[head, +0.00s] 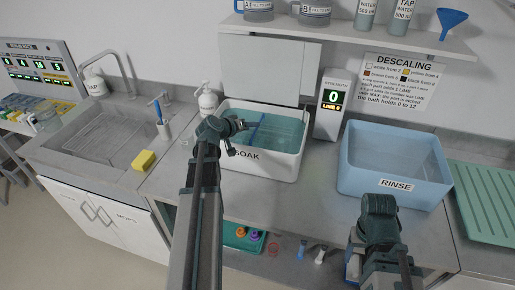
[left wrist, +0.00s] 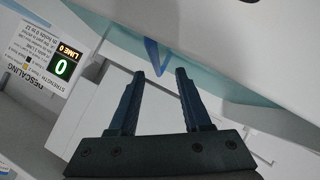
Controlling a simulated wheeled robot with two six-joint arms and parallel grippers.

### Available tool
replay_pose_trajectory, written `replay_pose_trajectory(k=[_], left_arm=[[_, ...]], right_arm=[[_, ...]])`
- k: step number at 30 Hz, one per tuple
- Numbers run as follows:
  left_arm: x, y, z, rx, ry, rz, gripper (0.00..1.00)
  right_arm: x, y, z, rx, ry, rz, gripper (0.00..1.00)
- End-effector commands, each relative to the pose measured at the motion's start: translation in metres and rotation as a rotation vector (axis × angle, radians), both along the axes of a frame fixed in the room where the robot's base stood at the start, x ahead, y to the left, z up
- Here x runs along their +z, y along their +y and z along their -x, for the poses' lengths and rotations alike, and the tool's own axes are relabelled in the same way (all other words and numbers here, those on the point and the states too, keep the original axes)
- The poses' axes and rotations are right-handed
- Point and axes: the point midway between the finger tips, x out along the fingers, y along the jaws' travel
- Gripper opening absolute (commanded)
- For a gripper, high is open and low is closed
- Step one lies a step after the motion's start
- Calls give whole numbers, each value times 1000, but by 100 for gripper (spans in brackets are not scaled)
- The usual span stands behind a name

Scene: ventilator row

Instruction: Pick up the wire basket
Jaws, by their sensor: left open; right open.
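A white tub marked SOAK (head: 262,168) holds teal liquid. Thin wire lines and a blue bar (head: 257,128), which may be the wire basket and its handle, show inside it; most of the basket is hard to make out. My left gripper (head: 238,137) is open and empty over the tub's left front part, left of the blue bar. In the left wrist view its two fingers (left wrist: 160,74) are apart, with a blue V-shaped piece (left wrist: 155,55) beyond the tips. My right gripper (head: 379,205) is open in front of the RINSE tub; its fingertips are hard to see.
A blue RINSE tub (head: 396,185) stands right of a strength display (head: 331,105). A soap bottle (head: 207,100) stands behind my left arm. A sink (head: 105,140) with a wire rack, and a yellow sponge (head: 144,161), are at left. A shelf (head: 350,38) hangs above.

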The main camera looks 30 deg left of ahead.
Motion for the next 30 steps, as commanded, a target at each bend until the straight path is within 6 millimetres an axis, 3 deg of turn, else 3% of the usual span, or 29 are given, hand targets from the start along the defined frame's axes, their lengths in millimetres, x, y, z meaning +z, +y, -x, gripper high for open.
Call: replay_pose_trajectory(k=[7, 16, 23, 30], left_arm=[[-5, -2, -8, -1, -1, 0, 48], [-26, -9, -43, 0, 0, 0, 48], [-25, -10, -44, 1, 0, -1, 48], [-25, -10, -44, 0, 0, 0, 9]], right_arm=[[-5, 0, 0, 0, 0, 0, 66], [-26, 0, 0, 0, 0, 0, 66], [-25, 0, 0, 0, 0, 0, 66], [-25, 0, 0, 0, 0, 0, 66]])
